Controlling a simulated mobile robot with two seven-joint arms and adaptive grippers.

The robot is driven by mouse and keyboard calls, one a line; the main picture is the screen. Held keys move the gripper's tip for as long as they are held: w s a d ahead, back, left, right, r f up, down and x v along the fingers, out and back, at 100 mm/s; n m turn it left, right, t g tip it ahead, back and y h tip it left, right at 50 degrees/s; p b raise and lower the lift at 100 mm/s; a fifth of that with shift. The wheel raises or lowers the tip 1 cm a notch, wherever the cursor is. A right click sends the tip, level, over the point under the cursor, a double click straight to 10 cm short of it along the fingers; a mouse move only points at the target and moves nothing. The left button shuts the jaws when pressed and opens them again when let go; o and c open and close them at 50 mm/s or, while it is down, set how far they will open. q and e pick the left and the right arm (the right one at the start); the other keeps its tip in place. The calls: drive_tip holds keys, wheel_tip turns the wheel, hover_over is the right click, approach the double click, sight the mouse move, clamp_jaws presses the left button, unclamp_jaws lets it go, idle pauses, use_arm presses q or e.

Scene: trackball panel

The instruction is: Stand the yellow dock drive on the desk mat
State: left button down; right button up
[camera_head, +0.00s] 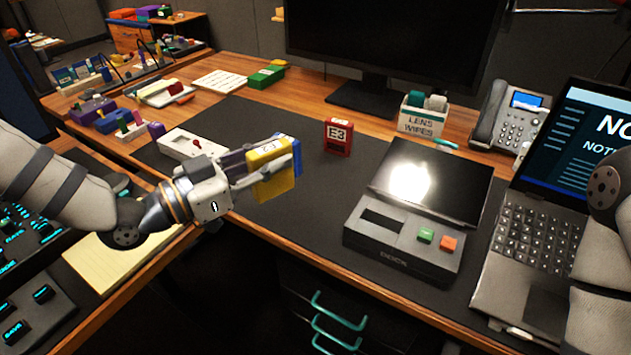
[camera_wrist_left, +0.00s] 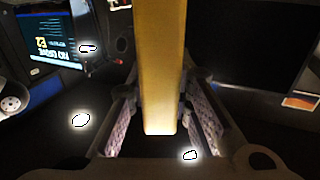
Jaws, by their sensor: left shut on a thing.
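The yellow dock drive (camera_head: 270,182) is between the fingers of my left gripper (camera_head: 268,166) in the head view, upright or nearly so, over the left-middle of the dark desk mat (camera_head: 300,215). The gripper is shut on it. In the left wrist view the drive (camera_wrist_left: 158,70) runs as a tall yellow slab between the finger pads. A blue block (camera_head: 297,158) shows just behind the drive, partly hidden by it and the fingers. I cannot tell whether the drive's lower end touches the mat. My right arm shows at the right edge, with its gripper out of frame.
A red E3 block (camera_head: 338,137) stands on the mat to the right. A dock-like device (camera_head: 405,245) with green and orange buttons, and a laptop (camera_head: 535,235), lie farther right. A white device (camera_head: 190,145) is behind the left gripper. The mat's front-middle is clear.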

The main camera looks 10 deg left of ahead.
use_arm(q)
drive_tip(key=w+f+b, duration=0.1)
drive_tip(key=w+f, duration=0.1)
drive_tip(key=f, duration=0.1)
drive_tip(key=w+d+f+b, duration=0.1)
drive_tip(key=w+f, duration=0.2)
drive_tip(key=f, duration=0.1)
drive_tip(key=w+f+b, duration=0.1)
drive_tip(key=w+f, duration=0.1)
drive_tip(key=f, duration=0.2)
drive_tip(key=shift+w+d+f, duration=0.2)
drive_tip(key=shift+w+d, duration=0.1)
drive_tip(key=shift+w, duration=0.05)
drive_tip(key=shift+r, duration=0.2)
drive_tip(key=shift+f, duration=0.1)
use_arm(e)
drive_tip(key=s+f+g, duration=0.2)
drive_tip(key=s+f, duration=0.3)
use_arm(q)
drive_tip(key=c, duration=1.9)
unclamp_jaws()
drive_tip(key=shift+f, duration=0.1)
drive_tip(key=o, duration=0.5)
drive_tip(key=shift+c, duration=0.2)
use_arm(e)
drive_tip(key=shift+s, duration=0.15)
